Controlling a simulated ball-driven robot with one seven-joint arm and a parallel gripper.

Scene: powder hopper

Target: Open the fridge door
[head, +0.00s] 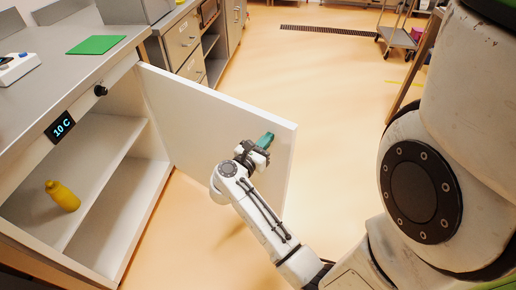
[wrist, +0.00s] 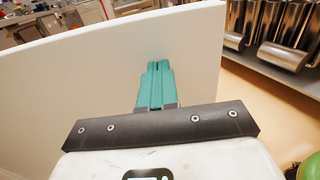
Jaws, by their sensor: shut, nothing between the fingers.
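The white fridge door (head: 215,115) stands swung wide open, away from the cabinet, in the head view. The fridge interior (head: 90,165) is exposed, with a shelf and a yellow bottle (head: 63,196) on it. My gripper (head: 266,139) is at the inner face of the door, near its free edge. In the wrist view the green fingers (wrist: 156,68) are together and empty, pointing at the white door panel (wrist: 80,80). I cannot tell whether the fingertips touch the panel. The outer face of the door is hidden in the head view.
A steel counter (head: 70,75) with a green mat (head: 96,45) and a white scale (head: 18,68) runs above the fridge. A 10 C display (head: 60,126) is on its front. Drawers (head: 182,43) stand beyond. The orange floor (head: 310,90) behind the door is clear.

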